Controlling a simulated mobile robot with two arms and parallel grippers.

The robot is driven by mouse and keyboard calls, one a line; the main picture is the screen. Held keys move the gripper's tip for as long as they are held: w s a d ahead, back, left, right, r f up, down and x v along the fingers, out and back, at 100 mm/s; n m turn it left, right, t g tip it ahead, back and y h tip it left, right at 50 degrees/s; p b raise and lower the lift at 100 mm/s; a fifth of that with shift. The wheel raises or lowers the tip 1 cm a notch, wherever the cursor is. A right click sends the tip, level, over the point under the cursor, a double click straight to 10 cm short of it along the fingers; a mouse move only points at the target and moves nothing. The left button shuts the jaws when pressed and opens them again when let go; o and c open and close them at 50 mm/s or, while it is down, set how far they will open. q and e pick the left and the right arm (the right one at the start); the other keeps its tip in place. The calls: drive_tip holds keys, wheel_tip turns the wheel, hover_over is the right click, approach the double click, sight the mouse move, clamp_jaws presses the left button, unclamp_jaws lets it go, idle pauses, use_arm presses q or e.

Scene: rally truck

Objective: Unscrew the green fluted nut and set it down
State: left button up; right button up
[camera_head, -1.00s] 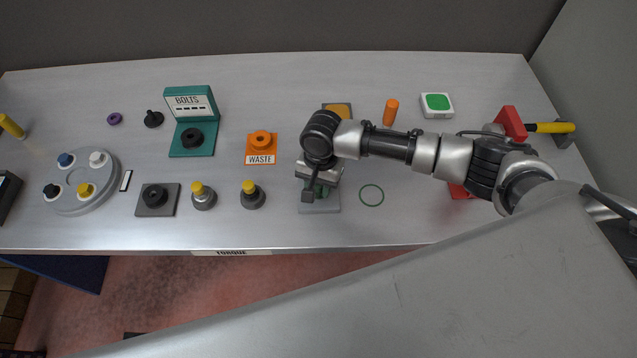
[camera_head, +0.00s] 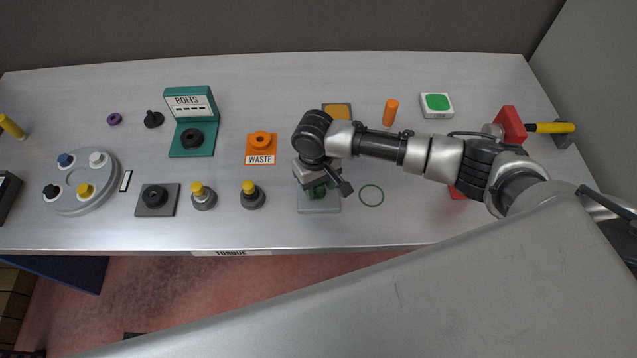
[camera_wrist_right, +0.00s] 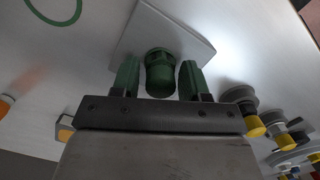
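The green fluted nut (camera_wrist_right: 160,73) sits on its post on a pale square plate (camera_wrist_right: 184,28). In the head view the nut (camera_head: 318,192) is partly hidden by my right gripper, with the plate (camera_head: 320,209) below it. My right gripper (camera_wrist_right: 158,78) has one finger on each side of the nut. Narrow gaps show between the fingers and the nut, so it is open. The right gripper (camera_head: 320,181) is over the plate in the head view. My left gripper is not in view.
A green ring mark (camera_head: 371,195) lies on the bench right of the plate, with free surface around it. Left of the plate stand yellow-topped posts (camera_head: 252,195) and the orange waste stand (camera_head: 261,148). An orange peg (camera_head: 391,112) stands behind.

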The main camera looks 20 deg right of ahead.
drive_tip(key=m, duration=0.5)
drive_tip(key=shift+s+y, duration=0.1)
drive_tip(key=shift+y, duration=0.2)
drive_tip(key=m, duration=0.5)
drive_tip(key=shift+y, duration=0.3)
drive_tip(key=shift+m+t, duration=0.3)
drive_tip(key=shift+m, duration=0.7)
drive_tip(key=shift+c, duration=0.4)
